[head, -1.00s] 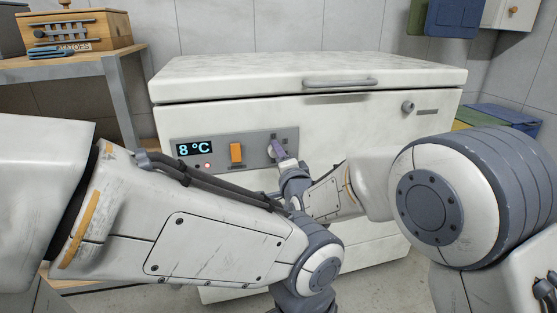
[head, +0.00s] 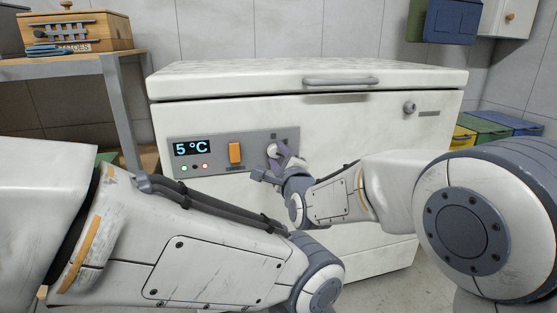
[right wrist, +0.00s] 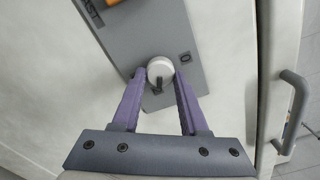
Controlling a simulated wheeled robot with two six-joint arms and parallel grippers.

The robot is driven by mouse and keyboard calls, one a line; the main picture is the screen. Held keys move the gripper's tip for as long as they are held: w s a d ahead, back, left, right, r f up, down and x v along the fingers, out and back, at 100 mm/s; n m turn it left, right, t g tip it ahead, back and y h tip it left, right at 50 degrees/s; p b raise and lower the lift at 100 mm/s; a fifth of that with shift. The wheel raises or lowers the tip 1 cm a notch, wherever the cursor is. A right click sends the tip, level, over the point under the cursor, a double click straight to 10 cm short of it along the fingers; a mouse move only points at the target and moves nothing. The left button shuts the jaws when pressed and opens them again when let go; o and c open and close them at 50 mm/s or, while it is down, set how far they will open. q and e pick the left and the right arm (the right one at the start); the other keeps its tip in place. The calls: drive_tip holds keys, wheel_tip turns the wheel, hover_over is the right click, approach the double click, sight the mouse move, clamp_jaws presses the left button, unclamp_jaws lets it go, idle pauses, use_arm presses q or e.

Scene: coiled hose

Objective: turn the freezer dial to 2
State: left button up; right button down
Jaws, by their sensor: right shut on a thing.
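The white chest freezer (head: 360,150) stands ahead, with a grey control panel (head: 205,170) on its front. The panel's display (head: 192,148) reads 5 °C. The round white dial (head: 272,150) is at the panel's right end and also shows in the right wrist view (right wrist: 159,67), with a dark pointer mark pointing toward my gripper. My right gripper (right wrist: 160,76) is shut on the dial, one purple finger on each side; it shows in the head view too (head: 281,157). A "0" mark is legible beside the dial; other numbers are hidden or too small. My left gripper is out of view.
An orange switch (head: 235,153) sits left of the dial. The freezer lid has a grey handle (head: 341,81). A wooden crate (head: 80,32) stands on a table at the left. Colored bins (head: 490,125) are at the right. My left forearm spans the lower left foreground.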

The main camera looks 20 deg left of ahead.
drive_tip(key=shift+w+d+m, duration=0.1)
drive_tip(key=shift+m, duration=0.2)
drive_tip(key=shift+c, duration=2.1)
unclamp_jaws()
drive_tip(key=shift+s+d, duration=0.15)
drive_tip(key=shift+s, duration=0.25)
drive_tip(key=p+v, duration=0.3)
drive_tip(key=v, duration=0.6)
drive_tip(key=shift+s+d, duration=0.25)
